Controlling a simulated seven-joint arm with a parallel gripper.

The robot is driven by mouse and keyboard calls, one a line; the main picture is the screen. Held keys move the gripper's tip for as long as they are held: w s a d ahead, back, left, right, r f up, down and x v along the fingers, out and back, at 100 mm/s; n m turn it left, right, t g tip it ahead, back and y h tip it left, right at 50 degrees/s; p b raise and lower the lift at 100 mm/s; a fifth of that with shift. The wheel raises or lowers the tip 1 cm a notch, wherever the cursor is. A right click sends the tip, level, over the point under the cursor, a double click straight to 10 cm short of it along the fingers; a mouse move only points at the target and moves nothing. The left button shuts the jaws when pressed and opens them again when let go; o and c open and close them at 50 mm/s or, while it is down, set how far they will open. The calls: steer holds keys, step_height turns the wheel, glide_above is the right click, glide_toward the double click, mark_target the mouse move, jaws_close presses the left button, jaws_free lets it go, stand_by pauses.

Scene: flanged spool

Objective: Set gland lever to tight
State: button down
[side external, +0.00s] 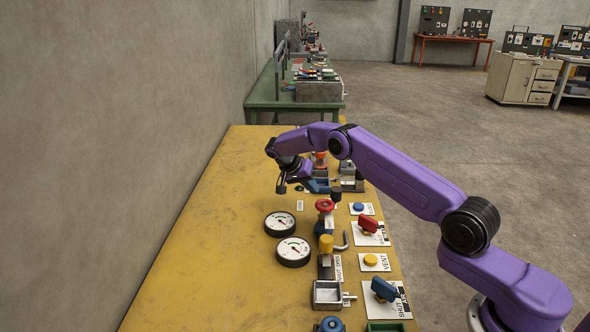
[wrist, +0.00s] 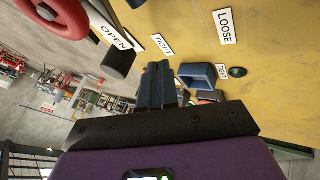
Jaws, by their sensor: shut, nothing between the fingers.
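My gripper (side external: 281,188) hangs over the yellow bench, fingers down and empty. In the wrist view its dark fingers (wrist: 157,85) are together. A white LOOSE label (wrist: 224,27) and a TIGHT label (wrist: 162,46) lie on the bench beyond the fingertips. A blue, hollow-looking part (wrist: 197,76) is right of the fingers, apart from them in the picture; a blue part also shows right of the gripper in the side view (side external: 319,186). I cannot tell which part is the gland lever or where it points; the fingers and palm hide some of this area.
A red handwheel (wrist: 50,15) and an OPEN label (wrist: 117,37) are at upper left in the wrist view. Two round gauges (side external: 280,223) and (side external: 293,251) lie nearer the side camera. Several fixtures, including a red-topped valve (side external: 325,205), line the bench's right side. Its left side is clear.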

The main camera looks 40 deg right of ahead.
steer(key=s+a+r+n+t+y, duration=0.2)
steer(key=a+r+n, duration=0.5)
steer(key=a+r, duration=0.85)
steer(key=s+a+r+n+t+y, duration=0.1)
steer(key=s+a+r+n, duration=0.1)
steer(key=s+a+n, duration=0.6)
steer(key=s+a+r+n+y, duration=0.2)
steer(key=s+n+y, duration=0.15)
steer(key=s, duration=1.75)
steer(key=s+d+f+n, duration=0.2)
steer(key=s+d+n, duration=0.1)
steer(key=s, duration=0.5)
steer(key=s+d+f+n, duration=0.1)
steer(key=s+d+n, duration=0.2)
steer(key=s, duration=0.5)
steer(key=shift+f+n+g+y, duration=0.3)
steer(key=shift+f+n+y, duration=0.05)
steer(key=shift+y, duration=0.1)
